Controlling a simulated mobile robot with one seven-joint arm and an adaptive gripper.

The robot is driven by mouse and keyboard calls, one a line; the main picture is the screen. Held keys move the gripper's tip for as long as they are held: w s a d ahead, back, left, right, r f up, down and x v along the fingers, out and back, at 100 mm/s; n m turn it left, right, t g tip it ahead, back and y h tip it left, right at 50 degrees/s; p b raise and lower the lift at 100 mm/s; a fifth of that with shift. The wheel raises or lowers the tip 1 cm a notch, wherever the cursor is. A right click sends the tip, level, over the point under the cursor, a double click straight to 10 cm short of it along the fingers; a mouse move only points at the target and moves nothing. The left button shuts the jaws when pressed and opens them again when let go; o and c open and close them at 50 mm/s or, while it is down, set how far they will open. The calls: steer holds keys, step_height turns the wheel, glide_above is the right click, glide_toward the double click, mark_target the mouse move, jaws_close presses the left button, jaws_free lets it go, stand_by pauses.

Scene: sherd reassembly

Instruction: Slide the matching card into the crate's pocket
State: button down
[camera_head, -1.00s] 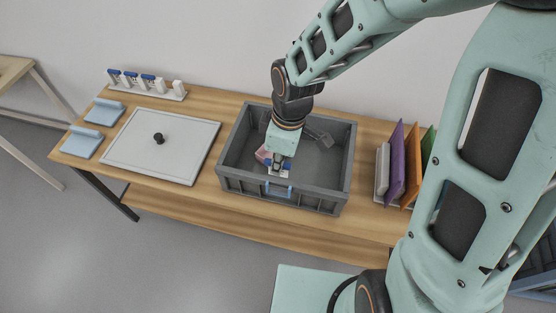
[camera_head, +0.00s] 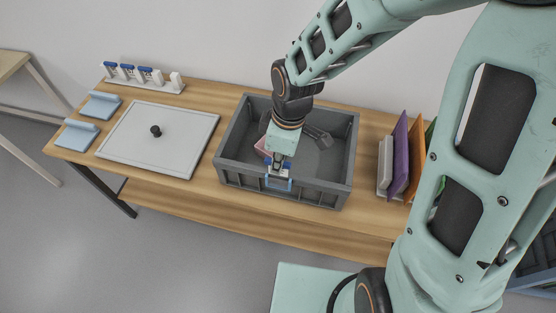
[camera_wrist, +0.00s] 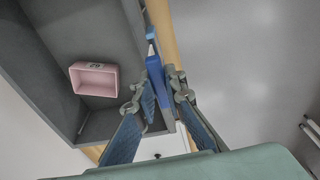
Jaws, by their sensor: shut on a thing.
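My gripper (camera_head: 279,160) is shut on a card (camera_head: 278,169) with a blue upper part and a white area below. It holds the card upright at the crate's front wall. The grey crate (camera_head: 232,180) stands open on the table. I cannot tell whether the card's lower edge is inside the frame. In the wrist view the fingers (camera_wrist: 160,92) pinch the blue card (camera_wrist: 156,72) beside the crate wall, and a blue part of the pocket (camera_wrist: 151,34) shows.
A pink box (camera_wrist: 94,80) lies inside the crate. A grey lid (camera_head: 190,160) with a black knob lies left of it. Two light blue stands (camera_head: 76,133) and a white rack (camera_head: 150,86) with blue-topped pieces are farther left. Upright coloured panels (camera_head: 401,155) stand to the right.

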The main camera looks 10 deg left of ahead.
mark_target(277, 179)
steer(key=shift+f, duration=0.15)
steer(key=shift+f+b, duration=1.1)
steer(key=shift+f, duration=0.05)
steer(key=shift+f, duration=0.15)
steer(key=shift+f+b, duration=0.7)
steer(key=shift+f, duration=0.05)
steer(key=shift+f+b, duration=0.6)
steer(key=shift+f, duration=0.1)
steer(key=c, duration=1.9)
jaws_free()
steer(key=shift+r, duration=0.1)
